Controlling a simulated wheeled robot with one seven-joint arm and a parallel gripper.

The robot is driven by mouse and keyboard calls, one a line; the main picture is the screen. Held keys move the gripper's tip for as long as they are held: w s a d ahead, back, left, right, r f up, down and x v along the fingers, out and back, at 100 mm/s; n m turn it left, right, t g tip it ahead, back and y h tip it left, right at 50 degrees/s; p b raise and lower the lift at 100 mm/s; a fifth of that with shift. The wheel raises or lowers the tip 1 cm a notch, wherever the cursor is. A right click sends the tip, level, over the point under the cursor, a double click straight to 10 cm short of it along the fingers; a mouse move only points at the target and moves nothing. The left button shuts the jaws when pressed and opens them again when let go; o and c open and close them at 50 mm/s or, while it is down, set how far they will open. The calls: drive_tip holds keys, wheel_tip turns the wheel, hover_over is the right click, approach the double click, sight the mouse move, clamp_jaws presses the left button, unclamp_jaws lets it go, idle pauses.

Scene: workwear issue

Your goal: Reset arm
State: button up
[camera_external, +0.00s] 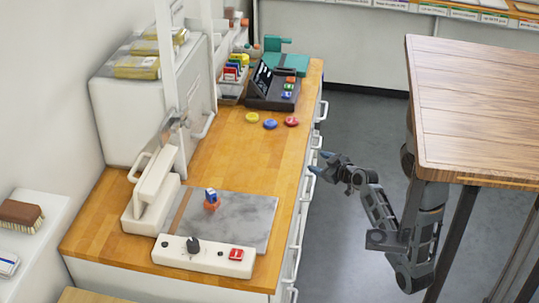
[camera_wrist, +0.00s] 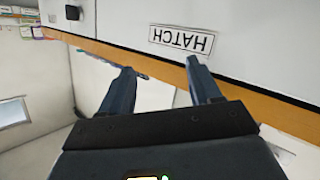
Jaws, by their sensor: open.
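My gripper (camera_external: 317,163) is in the gap between the wooden counter (camera_external: 225,158) and the wooden table (camera_external: 480,110) at the right. It is open and empty. My dark arm bends up from beside the table, and its upper part is hidden by the tabletop. In the wrist view the two fingers of my gripper (camera_wrist: 163,75) are spread apart.
White drawer handles (camera_external: 297,230) line the counter's front, close to my gripper. On the counter are a marble slab (camera_external: 245,220) with a small orange-and-blue item (camera_external: 212,200), a white press (camera_external: 150,190), yellow, blue and red discs (camera_external: 270,124), and a dark panel (camera_external: 270,90). Grey floor (camera_external: 360,130) is clear.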

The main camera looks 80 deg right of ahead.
drive_tip(key=s+a+f+n+t+y+p, duration=0.1)
drive_tip(key=s+a+f, duration=0.1)
drive_tip(key=a, duration=0.8)
drive_tip(key=s+a+f+y, duration=0.1)
drive_tip(key=a+f+y, duration=0.15)
drive_tip(key=a, duration=0.85)
drive_tip(key=s+a+r+n+t+y, duration=0.1)
drive_tip(key=s+a+r+y, duration=0.1)
drive_tip(key=s+a+r, duration=0.2)
drive_tip(key=s+a+r+n+t+y+p, duration=0.1)
drive_tip(key=s+a+r+y, duration=0.2)
drive_tip(key=s+a, duration=0.6)
drive_tip(key=a, duration=0.3)
drive_tip(key=shift+s+a+r+n+y, duration=0.2)
drive_tip(key=shift+s+r+n+y, duration=0.15)
drive_tip(key=shift+r+n, duration=0.05)
